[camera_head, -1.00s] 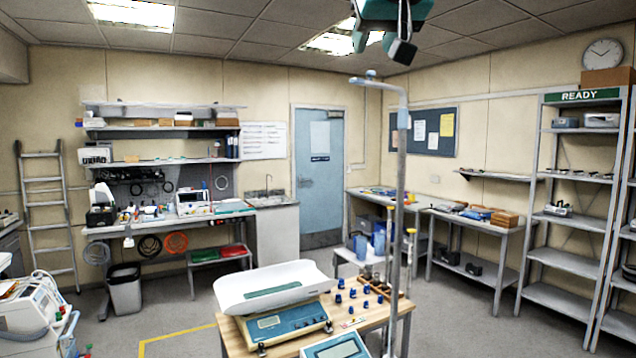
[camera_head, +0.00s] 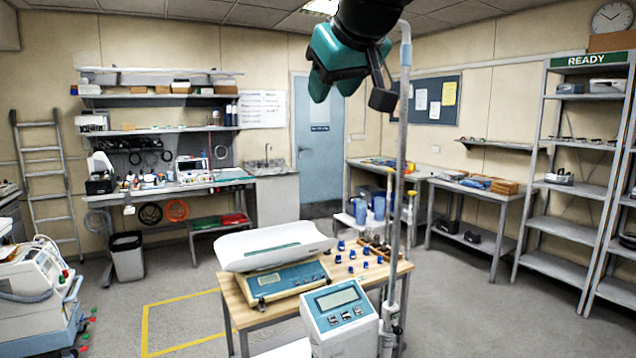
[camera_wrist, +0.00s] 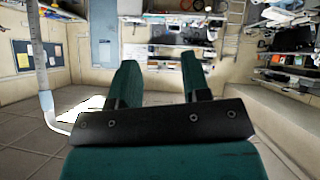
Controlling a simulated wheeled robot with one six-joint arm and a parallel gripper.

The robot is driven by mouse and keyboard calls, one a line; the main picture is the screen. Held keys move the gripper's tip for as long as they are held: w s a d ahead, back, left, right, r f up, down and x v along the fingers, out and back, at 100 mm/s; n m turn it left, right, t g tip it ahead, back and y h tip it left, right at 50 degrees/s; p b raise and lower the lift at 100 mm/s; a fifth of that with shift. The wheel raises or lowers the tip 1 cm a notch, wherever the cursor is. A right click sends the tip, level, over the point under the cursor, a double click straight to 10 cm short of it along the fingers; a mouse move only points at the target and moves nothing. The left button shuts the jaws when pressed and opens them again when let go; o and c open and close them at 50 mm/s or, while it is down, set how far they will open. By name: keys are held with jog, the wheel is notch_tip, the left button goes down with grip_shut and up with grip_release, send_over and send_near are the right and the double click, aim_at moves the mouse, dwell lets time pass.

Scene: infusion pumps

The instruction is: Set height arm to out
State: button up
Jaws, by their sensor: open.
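A tall grey pole (camera_head: 399,170) stands right of centre, beside the wooden table. At its top it bends into a short pale arm, which I take to be the height arm; in the head view most of it is hidden behind my wrist. The wrist view, which is upside down, shows the bend and part of the height arm (camera_wrist: 62,127), partly hidden by my gripper's body. My gripper (camera_head: 335,90) is high up, left of the pole top. Its teal fingers (camera_wrist: 160,68) are apart with nothing between them. I see no contact with the pole.
A white-and-teal baby scale (camera_head: 275,250) and several blue pieces (camera_head: 352,255) are on the wooden table (camera_head: 240,308). A white device with a display (camera_head: 340,312) is at the front beside the pole. A wheeled machine (camera_head: 30,295) stands at left. The floor between is clear.

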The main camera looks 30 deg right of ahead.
jog(key=s+a+f+n+g+b, duration=0.1)
jog(key=f+b, duration=0.1)
jog(key=f, duration=0.4)
jog(key=a+f+y+b, duration=0.1)
jog(key=a+f+b, duration=0.1)
jog(key=f, duration=0.4)
jog(key=shift+s+a+f+n+g, duration=0.15)
jog(key=shift+s+a+n+g, duration=0.05)
jog(key=shift+s+n+g, duration=0.2)
